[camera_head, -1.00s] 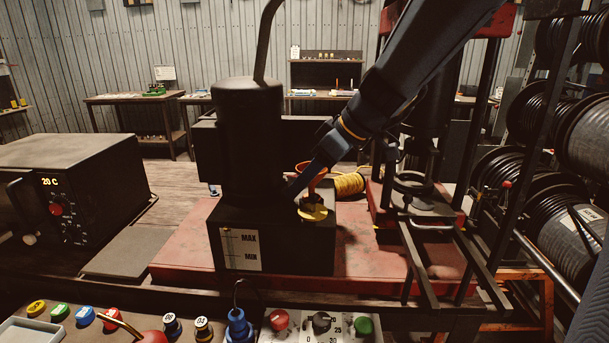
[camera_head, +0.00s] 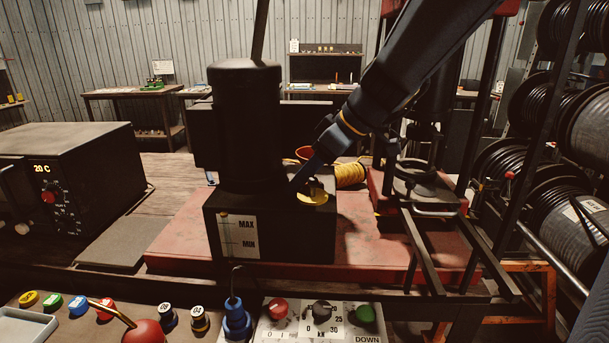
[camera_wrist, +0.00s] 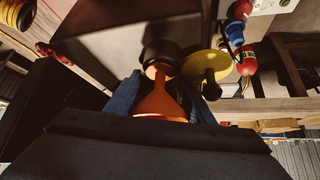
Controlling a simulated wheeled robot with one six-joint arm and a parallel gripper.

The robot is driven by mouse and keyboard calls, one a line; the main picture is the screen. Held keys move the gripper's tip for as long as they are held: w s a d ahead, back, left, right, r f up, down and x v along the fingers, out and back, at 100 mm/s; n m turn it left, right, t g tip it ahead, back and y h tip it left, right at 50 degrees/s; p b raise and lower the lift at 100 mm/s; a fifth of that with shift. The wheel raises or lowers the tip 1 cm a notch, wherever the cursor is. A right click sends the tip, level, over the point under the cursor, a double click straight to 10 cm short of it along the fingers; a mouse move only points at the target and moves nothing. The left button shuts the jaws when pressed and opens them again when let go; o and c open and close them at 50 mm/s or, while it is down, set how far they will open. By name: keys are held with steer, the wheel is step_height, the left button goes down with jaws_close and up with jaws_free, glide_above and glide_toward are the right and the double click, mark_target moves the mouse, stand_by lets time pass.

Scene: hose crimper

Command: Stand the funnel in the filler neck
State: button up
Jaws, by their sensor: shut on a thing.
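The orange funnel (camera_wrist: 160,102) is between the blue fingers of my gripper (camera_wrist: 165,88) in the wrist view, its wide end nearer the camera. Its narrow spout points at a round black neck (camera_wrist: 160,54); I cannot tell whether the tip is inside. A yellow disc (camera_wrist: 206,64) with a black knob is beside it. In the head view, the funnel's rim (camera_head: 304,153) shows behind my gripper (camera_head: 300,183), above the black tank (camera_head: 285,235) with the MAX/MIN label. The yellow disc (camera_head: 313,197) is on the tank top. My arm partly hides the funnel.
A tall black cylinder (camera_head: 245,120) rises from the tank's left part, close to my gripper. A yellow coil (camera_head: 350,175) lies behind. The press frame (camera_head: 420,190) stands to the right. A control panel (camera_head: 320,320) is in front.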

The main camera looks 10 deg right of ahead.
steer(key=o, duration=1.7)
steer(key=shift+f, duration=0.35)
steer(key=shift+r, duration=0.1)
steer(key=shift+s+r, duration=0.1)
steer(key=shift+r, duration=0.2)
steer(key=b+v, duration=0.2)
steer(key=v, duration=0.5)
steer(key=shift+d+r, duration=0.15)
steer(key=shift+d, duration=0.1)
